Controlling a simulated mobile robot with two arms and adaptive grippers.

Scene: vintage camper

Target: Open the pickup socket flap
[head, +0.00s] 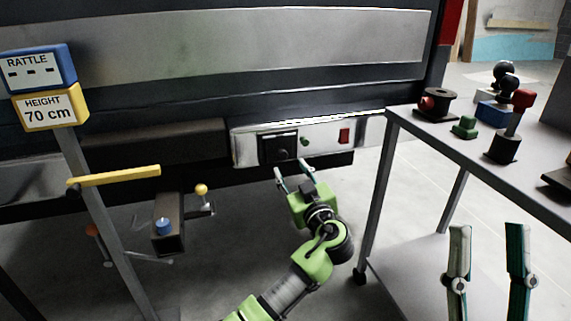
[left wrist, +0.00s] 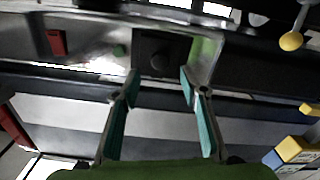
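The pickup socket flap (head: 279,149) is a dark square cover on the silver bumper panel, below the pickup's tailgate. It looks closed in the head view. In the left wrist view it is a dark square with a rounded knob-like shape (left wrist: 158,60). My left gripper (head: 293,167) is just below and in front of it, with fingers spread and nothing between them. In the left wrist view its fingertips (left wrist: 160,76) are either side of the dark square; contact cannot be told. My right gripper (head: 488,228) is open and empty, at the lower right, in front of the table.
A small green button (head: 305,141) and a red rectangle (head: 344,135) are right of the flap. A signpost (head: 92,190) stands further left. A grey table (head: 420,133) with several small objects is at right.

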